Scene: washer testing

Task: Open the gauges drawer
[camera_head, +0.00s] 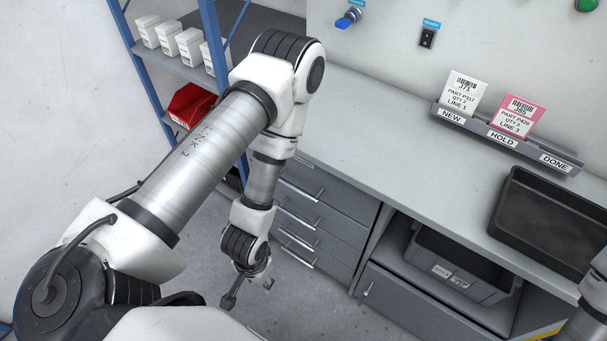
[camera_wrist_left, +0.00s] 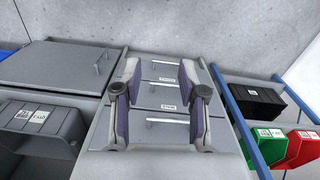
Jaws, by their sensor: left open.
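A grey drawer stack (camera_head: 335,208) with several bar handles stands under the left part of the counter. The drawers look closed. The wrist view shows drawer fronts (camera_wrist_left: 180,96) with bar handles and small white labels, too small to read, so I cannot tell which is the gauges drawer. My left gripper (camera_head: 248,289) is open and empty, pointing down in front of the stack, apart from the handles as far as I can see. In the wrist view its fingers (camera_wrist_left: 160,72) frame the drawer fronts. My forearm hides part of the stack. My right gripper is out of view.
The counter (camera_head: 400,135) carries a card rack (camera_head: 505,138) and a dark tray (camera_head: 550,220). Right of the drawers are an open shelf with a grey bin (camera_head: 465,265) and a cabinet door (camera_head: 410,305). A blue-framed shelf (camera_head: 214,45) with a red bin (camera_head: 190,106) stands left.

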